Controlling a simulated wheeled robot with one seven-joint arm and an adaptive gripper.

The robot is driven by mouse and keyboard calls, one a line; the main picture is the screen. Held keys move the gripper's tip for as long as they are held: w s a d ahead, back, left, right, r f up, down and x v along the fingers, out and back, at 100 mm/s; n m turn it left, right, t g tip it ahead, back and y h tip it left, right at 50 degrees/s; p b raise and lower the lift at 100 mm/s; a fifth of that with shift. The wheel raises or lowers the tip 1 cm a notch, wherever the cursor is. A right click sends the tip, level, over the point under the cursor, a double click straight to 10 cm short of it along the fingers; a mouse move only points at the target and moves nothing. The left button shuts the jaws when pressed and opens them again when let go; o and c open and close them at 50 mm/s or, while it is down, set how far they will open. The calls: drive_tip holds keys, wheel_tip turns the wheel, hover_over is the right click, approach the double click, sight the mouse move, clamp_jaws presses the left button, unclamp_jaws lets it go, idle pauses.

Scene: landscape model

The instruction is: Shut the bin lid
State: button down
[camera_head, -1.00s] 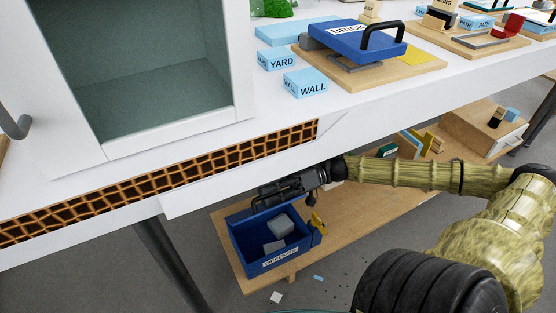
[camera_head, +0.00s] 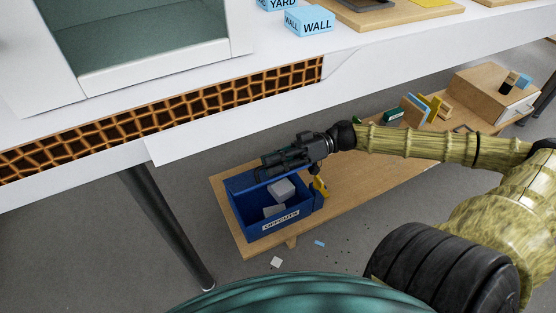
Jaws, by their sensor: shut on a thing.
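The blue bin (camera_head: 254,228), labelled OFFCUTS, stands on the low wooden shelf under the white table. Its top is open and grey blocks (camera_head: 282,189) lie inside. A narrow blue strip of the raised lid (camera_head: 242,183) shows at the bin's back edge; the rest is hidden or hard to make out. My gripper (camera_head: 272,164) is over the back of the bin, at the lid. It is shut on the lid, but the exact contact is too small and dark to see.
The white tabletop (camera_head: 200,84) overhangs behind the bin, with a dark table leg (camera_head: 165,220) at left. A yellow object (camera_head: 320,187) stands beside the bin at right. A wooden drawer box (camera_head: 490,95) is farther right. Scraps (camera_head: 276,262) lie on the floor.

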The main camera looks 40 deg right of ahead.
drive_tip(key=c, duration=2.1)
unclamp_jaws()
drive_tip(key=o, duration=0.6)
drive_tip(key=shift+d, duration=0.1)
drive_tip(key=shift+s+d, duration=0.1)
drive_tip(key=shift+d, duration=0.8)
drive_tip(key=shift+s+d, duration=0.25)
drive_tip(key=shift+d, duration=1.4)
drive_tip(key=shift+s+d, duration=0.3)
drive_tip(key=shift+d, duration=1.35)
drive_tip(key=shift+s+d, duration=0.25)
drive_tip(key=shift+d, duration=1.4)
